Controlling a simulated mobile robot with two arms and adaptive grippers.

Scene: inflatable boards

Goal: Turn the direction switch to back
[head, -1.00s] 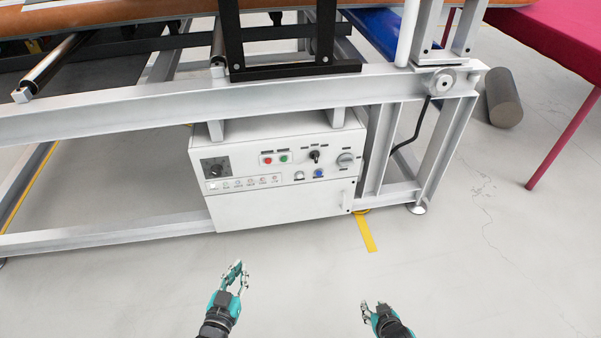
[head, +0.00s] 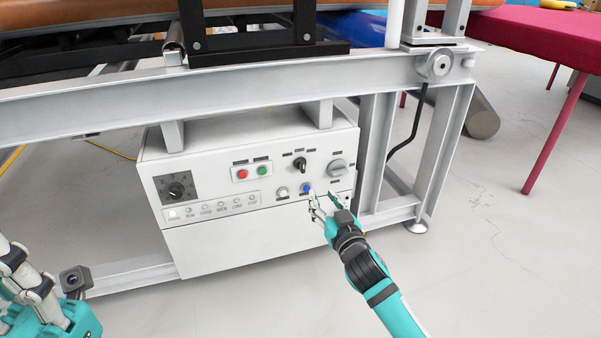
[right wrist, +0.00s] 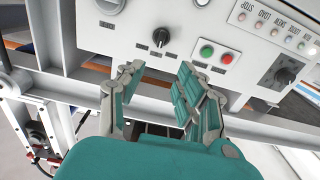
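The direction switch looks to be the black rotary knob (head: 300,165) with several small labels around it, on the upper right of the white control box. Its handle stands roughly upright; the label words are too small to read. It also shows in the right wrist view (right wrist: 160,38), beyond the fingertips. My right gripper (head: 323,199) is open and empty, just below and right of the knob, near the blue button. In the right wrist view its fingers (right wrist: 158,75) are apart with nothing between them. My left gripper (head: 40,290) is only partly in view at lower left; its opening is unclear.
The box (head: 240,243) also bears a red button (head: 242,174), a green button (head: 262,170), a grey rotary switch (head: 337,168), a blue button (head: 307,188) and a black dial (head: 176,191). A grey frame beam (head: 230,98) runs above.

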